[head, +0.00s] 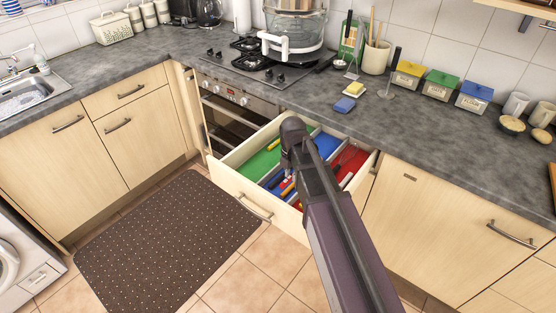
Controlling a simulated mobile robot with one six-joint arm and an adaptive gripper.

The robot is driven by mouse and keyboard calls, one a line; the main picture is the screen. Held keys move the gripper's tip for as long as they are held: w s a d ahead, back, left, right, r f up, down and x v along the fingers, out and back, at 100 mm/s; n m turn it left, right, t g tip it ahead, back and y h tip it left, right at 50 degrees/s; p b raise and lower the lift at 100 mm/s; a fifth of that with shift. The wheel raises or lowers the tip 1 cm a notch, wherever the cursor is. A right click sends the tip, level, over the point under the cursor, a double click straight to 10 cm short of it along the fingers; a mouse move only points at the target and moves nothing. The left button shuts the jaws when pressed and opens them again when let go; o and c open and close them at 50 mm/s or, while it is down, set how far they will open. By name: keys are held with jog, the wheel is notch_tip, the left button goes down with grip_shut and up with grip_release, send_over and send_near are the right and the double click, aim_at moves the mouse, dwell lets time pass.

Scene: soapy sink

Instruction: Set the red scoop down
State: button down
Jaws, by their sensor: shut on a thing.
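My gripper (289,166) points down over the open drawer (238,191), at the end of my arm. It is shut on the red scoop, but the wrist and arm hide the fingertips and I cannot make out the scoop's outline. The drawer has a green section (262,161) on the left, a blue section (326,145) in the middle and a red section (350,159) on the right. Several utensils with coloured handles lie in it, partly hidden by my arm. I cannot tell whether the scoop touches the drawer floor.
The grey worktop (430,130) runs behind the drawer. A blue sponge (345,104), a yellow sponge (355,89) and upright utensils stand near its edge. Yellow, green and blue boxes (440,84) stand farther right. A hob (250,65) with a glass pot is behind. A dark mat (165,240) lies on the floor.

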jog(key=shift+d+f+b, duration=0.15)
jog(key=shift+f+b, duration=1.5)
jog(key=shift+f, duration=0.6)
jog(key=shift+w, duration=0.1)
jog(key=b, duration=0.1)
send_over(260, 174)
jog(key=shift+w+f, duration=0.15)
jog(key=shift+f, duration=0.55)
jog(key=shift+f+b, duration=0.1)
jog(key=shift+b, duration=0.2)
jog(key=shift+f+b, duration=1.7)
jog(key=shift+f, duration=0.1)
jog(key=c, duration=0.6)
grip_release()
